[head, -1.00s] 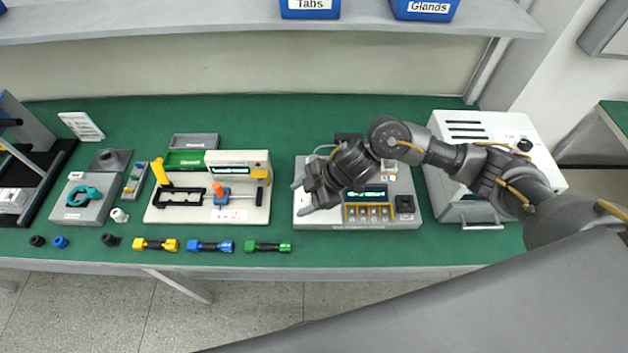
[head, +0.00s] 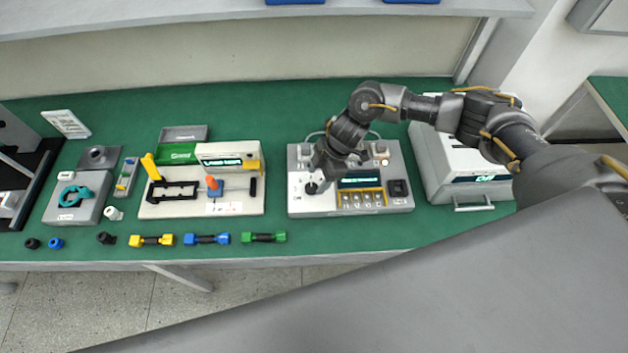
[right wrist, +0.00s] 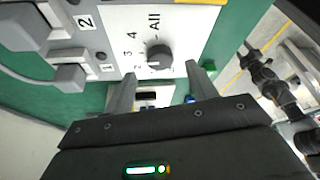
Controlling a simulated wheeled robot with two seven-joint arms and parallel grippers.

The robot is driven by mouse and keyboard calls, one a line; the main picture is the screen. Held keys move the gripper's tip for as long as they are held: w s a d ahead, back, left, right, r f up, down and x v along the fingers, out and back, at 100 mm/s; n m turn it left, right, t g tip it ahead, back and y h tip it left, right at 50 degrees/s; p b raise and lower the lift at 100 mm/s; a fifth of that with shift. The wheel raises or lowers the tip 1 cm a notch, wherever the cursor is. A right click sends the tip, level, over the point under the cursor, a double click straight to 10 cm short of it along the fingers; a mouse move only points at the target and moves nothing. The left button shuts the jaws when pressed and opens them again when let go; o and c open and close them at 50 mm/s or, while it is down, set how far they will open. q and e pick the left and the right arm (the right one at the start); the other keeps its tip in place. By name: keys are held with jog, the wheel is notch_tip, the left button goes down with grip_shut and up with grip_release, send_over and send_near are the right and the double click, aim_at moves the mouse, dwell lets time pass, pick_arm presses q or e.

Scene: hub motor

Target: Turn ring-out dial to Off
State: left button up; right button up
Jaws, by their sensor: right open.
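The ring-out tester (head: 350,205) is a light grey box with a lit display and a row of keys. Its dark round dial (head: 311,187) sits at the left front of its top. In the right wrist view the dial (right wrist: 160,57) is ringed by the markings "All" and several numerals; I cannot tell which mark it points to. My right gripper (head: 317,178) is over the dial, pointing down. Its fingers (right wrist: 162,82) are open and empty, one on each side of the dial's line and apart from it. My left gripper is not in view.
A white box (head: 455,165) with a front handle stands to the right. A light fixture board (head: 205,205) stands to the left. Yellow, blue and green connectors (head: 207,238) lie along the front edge.

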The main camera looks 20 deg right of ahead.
aim_at(312, 187)
jog(key=shift+x, duration=1.75)
jog(key=c, duration=1)
jog(key=shift+f, duration=0.1)
